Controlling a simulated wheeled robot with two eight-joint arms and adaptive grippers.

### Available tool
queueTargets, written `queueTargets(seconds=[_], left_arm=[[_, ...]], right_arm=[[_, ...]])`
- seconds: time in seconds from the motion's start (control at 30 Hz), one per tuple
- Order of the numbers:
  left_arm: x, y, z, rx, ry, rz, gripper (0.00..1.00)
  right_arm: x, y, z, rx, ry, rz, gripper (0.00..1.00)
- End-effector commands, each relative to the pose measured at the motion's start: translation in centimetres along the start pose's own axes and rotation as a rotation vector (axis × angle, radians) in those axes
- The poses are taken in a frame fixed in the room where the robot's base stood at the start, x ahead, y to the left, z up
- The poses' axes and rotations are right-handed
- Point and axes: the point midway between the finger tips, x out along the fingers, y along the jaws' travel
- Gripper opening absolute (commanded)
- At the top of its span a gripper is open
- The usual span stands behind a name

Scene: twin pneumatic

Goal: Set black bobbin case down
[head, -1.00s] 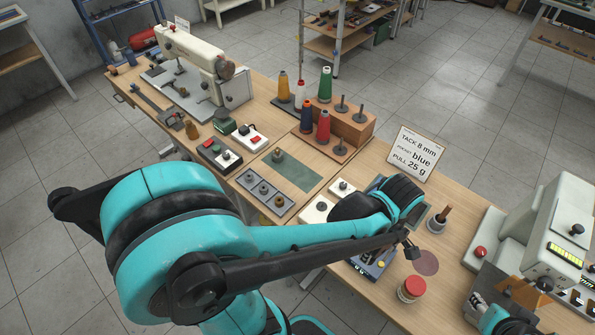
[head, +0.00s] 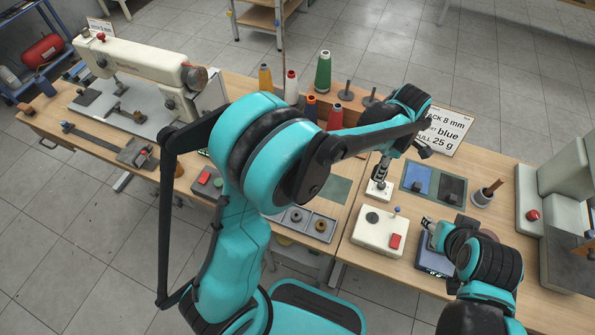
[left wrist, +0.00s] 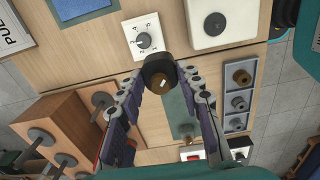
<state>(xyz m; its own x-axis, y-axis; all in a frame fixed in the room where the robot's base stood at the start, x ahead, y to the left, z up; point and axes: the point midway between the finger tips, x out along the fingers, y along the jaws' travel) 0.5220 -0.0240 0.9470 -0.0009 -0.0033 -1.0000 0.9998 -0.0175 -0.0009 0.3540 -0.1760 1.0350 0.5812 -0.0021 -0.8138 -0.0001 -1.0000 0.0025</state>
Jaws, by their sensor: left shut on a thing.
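The black bobbin case (left wrist: 158,68), a short dark cylinder with a brown face, sits between the fingertips of my left gripper (left wrist: 163,80). The gripper is shut on it. In the head view my left gripper (head: 381,172) points down just above or behind a small white dial box (head: 378,190); the case is too small to make out there. The dial box also shows in the left wrist view (left wrist: 145,37), just beyond the case. My right gripper (head: 430,232) is low beside a dark blue device (head: 434,262); its finger opening is unclear.
A blue pad (head: 418,178) and a black pad (head: 452,190) lie right of my left gripper. A white box with a red button (head: 380,232) stands in front. A grey compartment tray (head: 322,238) and green mat (head: 336,187) lie left. Thread cones (head: 323,72) stand behind.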

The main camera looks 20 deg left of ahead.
Motion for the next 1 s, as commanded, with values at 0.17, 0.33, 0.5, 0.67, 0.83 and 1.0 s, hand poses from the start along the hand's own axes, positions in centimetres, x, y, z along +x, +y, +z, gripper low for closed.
queueTargets(seconds=[0.17,0.33,0.5,0.67,0.83,1.0], left_arm=[[1.7,-0.3,-2.1,-0.006,0.000,0.000,0.02],[4.3,-1.2,-6.2,-0.007,0.000,0.000,0.02],[6.3,-1.9,-9.6,-0.005,0.000,0.000,0.02],[7.1,-2.3,-11.0,-0.001,0.000,0.000,0.02],[8.4,-2.3,-11.2,0.000,0.000,0.000,0.02],[11.0,-2.3,-11.2,-0.001,0.000,0.000,0.02]], right_arm=[[0.8,0.0,0.6,0.000,0.000,0.000,0.40],[2.1,0.0,1.5,0.000,0.000,0.000,0.40],[3.0,0.0,2.1,0.000,0.000,0.000,0.40],[3.3,0.0,2.4,0.000,0.000,0.000,0.40],[3.9,0.0,2.8,0.000,0.000,0.000,0.40],[5.0,0.0,3.6,0.000,0.000,0.000,0.40]])
